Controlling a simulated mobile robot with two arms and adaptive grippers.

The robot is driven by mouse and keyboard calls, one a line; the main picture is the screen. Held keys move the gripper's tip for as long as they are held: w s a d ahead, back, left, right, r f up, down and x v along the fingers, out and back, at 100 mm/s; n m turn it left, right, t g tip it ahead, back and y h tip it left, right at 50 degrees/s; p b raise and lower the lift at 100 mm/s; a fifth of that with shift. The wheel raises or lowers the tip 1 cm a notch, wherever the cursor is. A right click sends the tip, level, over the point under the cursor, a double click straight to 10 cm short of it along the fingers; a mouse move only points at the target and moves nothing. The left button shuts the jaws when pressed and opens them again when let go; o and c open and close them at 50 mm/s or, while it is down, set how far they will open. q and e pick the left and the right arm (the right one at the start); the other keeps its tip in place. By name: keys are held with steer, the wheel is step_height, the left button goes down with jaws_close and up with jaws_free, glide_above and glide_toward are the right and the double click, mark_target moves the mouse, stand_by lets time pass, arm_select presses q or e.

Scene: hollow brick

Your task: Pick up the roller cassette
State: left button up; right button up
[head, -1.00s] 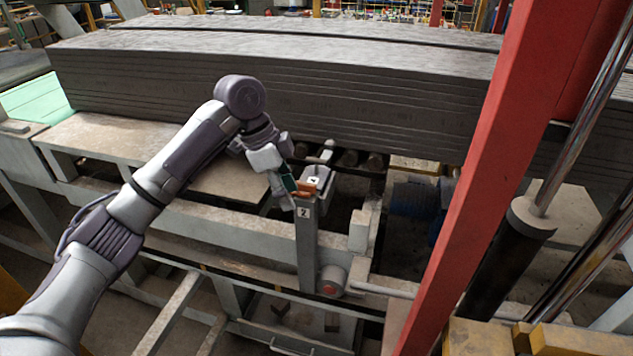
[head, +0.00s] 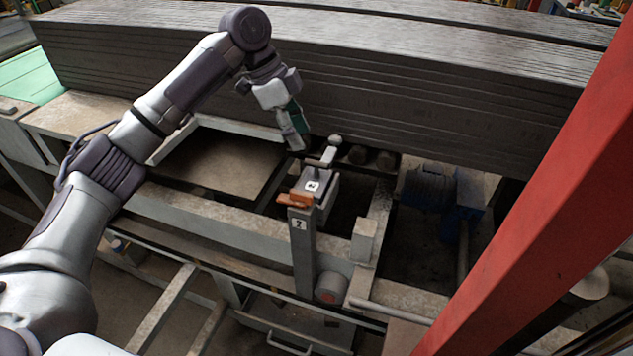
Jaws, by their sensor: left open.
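The roller cassette seems to be the small grey metal block (head: 318,186) with a white marker label on top. It sits in the machine frame behind an upright post. A lever with a pale round knob (head: 335,140) rises at its back. An orange piece (head: 294,200) lies at its front left, on top of the post. My left gripper (head: 297,141) hangs above and to the left of the block, apart from it, pointing down. It is open and I see nothing held. Its fingers are small and partly hidden by their own housing. My right gripper is not in view.
A long stack of grey slabs (head: 300,75) stands close behind the gripper. A red slanted beam (head: 545,190) blocks the right side. The post (head: 303,250) with a "2" label stands in front. A blue motor (head: 430,190) sits right of the block. Open gaps lie between frame rails.

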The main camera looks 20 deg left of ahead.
mark_target(314, 162)
arm_select(q)
steer(key=x, duration=0.3)
steer(key=shift+d+f+p, duration=0.15)
steer(key=shift+f+p, duration=0.15)
steer(key=shift+d+f, duration=0.1)
steer(key=shift+f, duration=0.15)
steer(key=p+x, duration=0.1)
steer(key=x, duration=0.1)
steer(key=p+x, duration=0.1)
steer(key=x, duration=0.1)
steer(key=shift+s+d+p, duration=0.3)
steer(key=shift+s, duration=0.05)
steer(key=shift+d+f, duration=0.15)
steer(key=shift+f, duration=0.15)
steer(key=shift+w+f, duration=0.1)
steer(key=shift+f, duration=0.1)
steer(key=shift+c, duration=0.2)
jaws_close()
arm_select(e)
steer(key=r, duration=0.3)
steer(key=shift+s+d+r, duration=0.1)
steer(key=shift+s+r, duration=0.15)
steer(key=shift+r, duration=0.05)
arm_select(q)
steer(key=shift+r, duration=0.1)
